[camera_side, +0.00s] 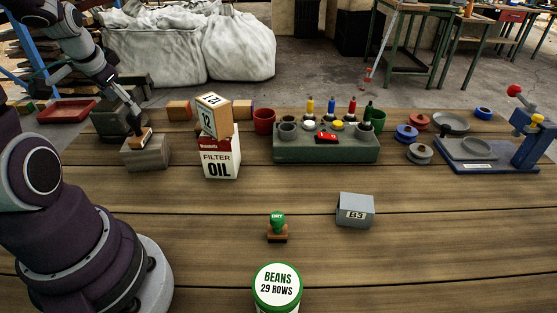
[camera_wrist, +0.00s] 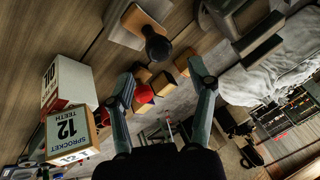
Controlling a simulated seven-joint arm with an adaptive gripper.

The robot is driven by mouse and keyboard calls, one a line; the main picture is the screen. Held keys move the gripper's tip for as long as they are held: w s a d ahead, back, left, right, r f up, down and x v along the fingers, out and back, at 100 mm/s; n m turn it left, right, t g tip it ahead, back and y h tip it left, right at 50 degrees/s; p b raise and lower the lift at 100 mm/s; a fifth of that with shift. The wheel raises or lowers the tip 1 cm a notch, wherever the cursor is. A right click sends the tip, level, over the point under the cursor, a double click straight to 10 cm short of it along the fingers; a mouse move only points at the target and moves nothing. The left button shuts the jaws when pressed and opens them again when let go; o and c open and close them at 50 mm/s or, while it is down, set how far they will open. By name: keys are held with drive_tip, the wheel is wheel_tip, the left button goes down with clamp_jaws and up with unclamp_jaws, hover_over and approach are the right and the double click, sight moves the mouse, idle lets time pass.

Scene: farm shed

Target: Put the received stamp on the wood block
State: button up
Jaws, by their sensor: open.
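The wood block (camera_side: 148,155) is a grey-brown block at the left of the table. A stamp with an orange-brown base (camera_side: 141,139) rests on its top. In the wrist view the stamp's dark round knob (camera_wrist: 158,48) and brown base (camera_wrist: 140,22) show over the pale block (camera_wrist: 120,33). No lettering on this stamp is visible. My gripper (camera_wrist: 162,80) is open and empty, its fingers spread to either side below the knob in the picture. In the side view my gripper (camera_side: 138,118) is just above the stamp. Another stamp, green-handled (camera_side: 277,223), stands upright mid-table.
The filter oil box (camera_side: 221,160), with a sprocket box (camera_side: 213,116) on top, stands right of the block. A dark grey object (camera_side: 118,122) is close behind it. A grey B3 block (camera_side: 355,210) and beans tin (camera_side: 277,288) are in front. Table between is clear.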

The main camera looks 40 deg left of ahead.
drive_tip(key=v, duration=0.6)
drive_tip(key=w+d+m+t+h, duration=0.2)
drive_tip(key=d+m+h, duration=0.1)
drive_tip(key=d, duration=1.8)
drive_tip(key=shift+d+h, duration=0.35)
drive_tip(key=shift+h, duration=0.45)
